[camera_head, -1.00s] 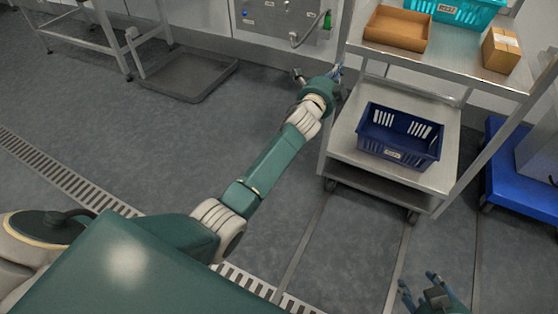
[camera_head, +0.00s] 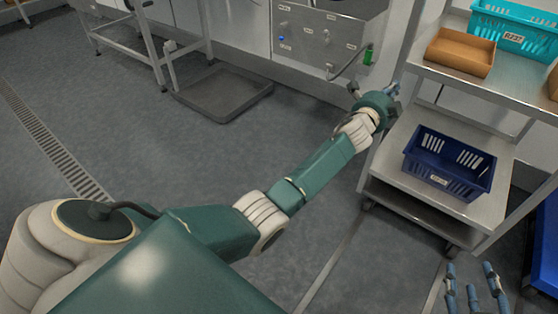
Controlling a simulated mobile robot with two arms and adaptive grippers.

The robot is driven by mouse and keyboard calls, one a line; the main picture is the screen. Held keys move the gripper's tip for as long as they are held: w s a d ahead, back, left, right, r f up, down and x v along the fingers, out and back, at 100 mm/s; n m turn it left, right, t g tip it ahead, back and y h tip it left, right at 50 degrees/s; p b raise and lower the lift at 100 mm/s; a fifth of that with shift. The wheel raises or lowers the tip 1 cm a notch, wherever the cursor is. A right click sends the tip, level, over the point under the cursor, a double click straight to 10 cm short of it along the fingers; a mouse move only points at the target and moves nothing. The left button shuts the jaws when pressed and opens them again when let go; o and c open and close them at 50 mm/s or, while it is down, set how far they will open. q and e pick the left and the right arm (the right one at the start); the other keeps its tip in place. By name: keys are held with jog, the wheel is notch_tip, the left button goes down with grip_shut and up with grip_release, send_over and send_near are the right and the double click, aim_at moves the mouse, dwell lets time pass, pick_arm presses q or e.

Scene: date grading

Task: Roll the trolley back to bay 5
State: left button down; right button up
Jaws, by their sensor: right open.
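The trolley (camera_head: 397,202) is a metal frame with shelves, at the right of the head view. Its lower shelf bears a dark blue crate (camera_head: 450,163). Its upper shelf bears an open cardboard tray (camera_head: 459,52) and a teal crate (camera_head: 514,36) with a label. My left gripper (camera_head: 391,92) is at the trolley's left upright; its fingers are small and partly hidden behind the wrist, so I cannot tell whether they grip it. My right gripper (camera_head: 476,284) is open and empty at the bottom right, in front of the trolley. No bay 5 marking is readable.
A flat grey tray (camera_head: 225,94) lies on the floor near a metal table frame (camera_head: 147,37). A wall control box (camera_head: 325,32) is behind my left gripper. A blue base (camera_head: 545,240) stands right of the trolley.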

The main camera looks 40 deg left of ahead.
pick_arm(q)
jog(key=shift+w+a+r, duration=0.1)
jog(key=shift+w+r, duration=0.2)
jog(key=shift+r, duration=0.05)
pick_arm(e)
jog(key=shift+w+r, duration=0.1)
jog(key=shift+w, duration=0.2)
